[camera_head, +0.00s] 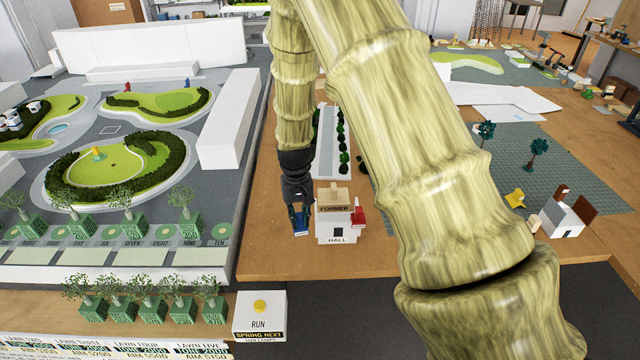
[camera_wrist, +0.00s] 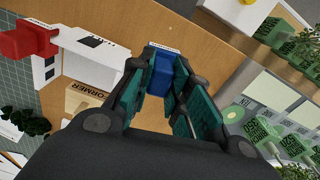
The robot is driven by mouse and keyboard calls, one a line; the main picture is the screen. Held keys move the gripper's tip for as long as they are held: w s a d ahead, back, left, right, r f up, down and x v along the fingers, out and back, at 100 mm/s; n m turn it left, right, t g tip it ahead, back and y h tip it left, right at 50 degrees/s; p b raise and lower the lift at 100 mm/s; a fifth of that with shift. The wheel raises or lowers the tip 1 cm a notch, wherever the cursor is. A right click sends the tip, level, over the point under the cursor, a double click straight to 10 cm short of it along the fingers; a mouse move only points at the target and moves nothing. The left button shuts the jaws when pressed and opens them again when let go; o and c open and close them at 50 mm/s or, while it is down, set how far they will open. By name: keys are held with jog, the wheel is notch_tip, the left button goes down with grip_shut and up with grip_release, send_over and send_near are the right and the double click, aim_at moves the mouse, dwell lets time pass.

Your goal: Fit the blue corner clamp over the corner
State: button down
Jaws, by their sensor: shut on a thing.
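My gripper (camera_head: 299,212) points down just left of the white hall model (camera_head: 337,230), shut on the blue corner clamp (camera_head: 300,229). In the wrist view the blue clamp (camera_wrist: 161,74) sits between the teal finger pads of my gripper (camera_wrist: 164,82). The white hall (camera_wrist: 88,58) is beside it, with a visible gap between clamp and wall in that view. A red corner clamp (camera_head: 358,214) is on the hall's right corner and also shows in the wrist view (camera_wrist: 26,41). The clamp's inner side is hidden.
The raised landscape board (camera_head: 250,130) stands to the left, with green planters along its front. A white RUN box with a yellow button (camera_head: 260,306) is at the front. A tree-lined strip (camera_head: 328,140) lies behind the hall. Bare wooden table surrounds the hall's front.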

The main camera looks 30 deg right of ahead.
jog(key=w+d+r+m+p, duration=0.1)
jog(key=d+r, duration=0.3)
jog(key=d, duration=0.3)
jog(key=shift+w+d+r+m, duration=0.3)
jog(key=shift+d+m, duration=0.05)
jog(key=shift+m, duration=0.05)
jog(key=shift+p, duration=0.35)
jog(key=shift+f+b, duration=1.05)
jog(key=shift+f, duration=1.5)
jog(key=shift+f, duration=1.45)
dwell(2.5)
